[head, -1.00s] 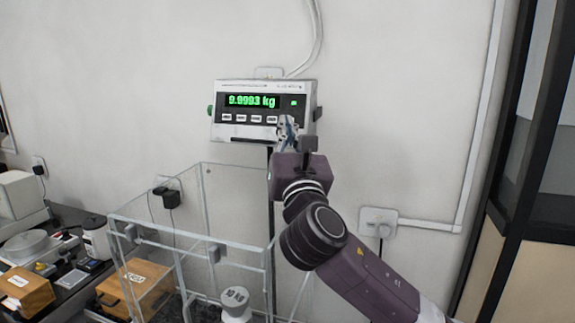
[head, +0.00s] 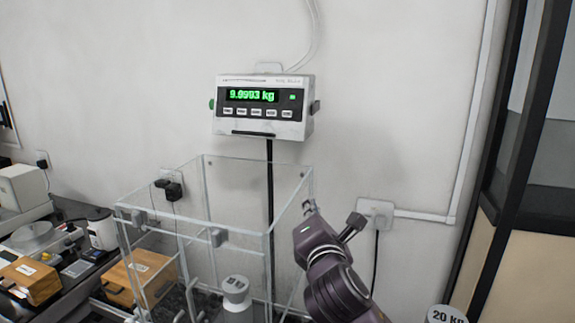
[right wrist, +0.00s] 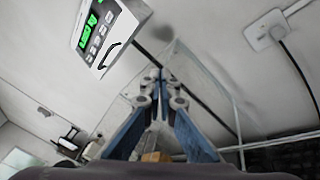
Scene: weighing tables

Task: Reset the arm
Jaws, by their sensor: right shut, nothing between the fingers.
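My right gripper (head: 309,207) is at the right rim of the clear glass enclosure (head: 160,215) in the head view, below and to the right of the scale display (head: 262,108). In the right wrist view its two blue-grey fingers (right wrist: 153,88) are together and hold nothing. The display reads 9.9993 kg in green and also shows in the right wrist view (right wrist: 92,35). A white weight (head: 236,290) stands inside the enclosure. My left gripper is not in view.
A wooden box (head: 137,280) shows behind the enclosure glass, and another wooden box (head: 34,281) is at the far left. Part of a weight marked 20 KG (head: 445,314) shows at the bottom right. A wall socket (head: 376,212) and a dark-framed cabinet (head: 520,150) are to the right.

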